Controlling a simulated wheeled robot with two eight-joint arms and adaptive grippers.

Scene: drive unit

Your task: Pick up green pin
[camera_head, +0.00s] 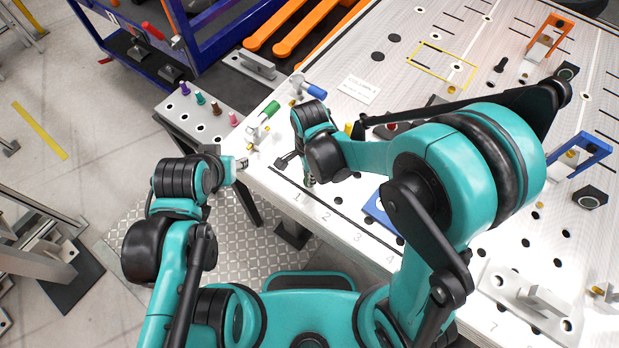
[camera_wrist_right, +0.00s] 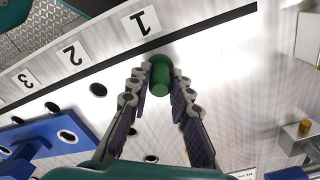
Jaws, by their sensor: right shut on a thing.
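The green pin (camera_wrist_right: 160,76) shows in the right wrist view, between the fingers of my right gripper (camera_wrist_right: 160,88), beside the black line and the label 1. My right gripper is shut on it. In the head view my right gripper (camera_head: 309,182) points down over the near left corner of the white table, and I cannot make out the pin there. My left gripper (camera_head: 241,164) is beside the table's left edge, apart from the pin. Its fingers are too small to tell whether they are open.
The white table (camera_head: 340,215) has holes and numbered labels. A green-handled clamp (camera_head: 268,111) and a blue-handled clamp (camera_head: 314,91) stand near its left edge. A grey side shelf (camera_head: 190,119) holds several coloured pins. A blue bracket (camera_wrist_right: 55,135) lies near my right gripper.

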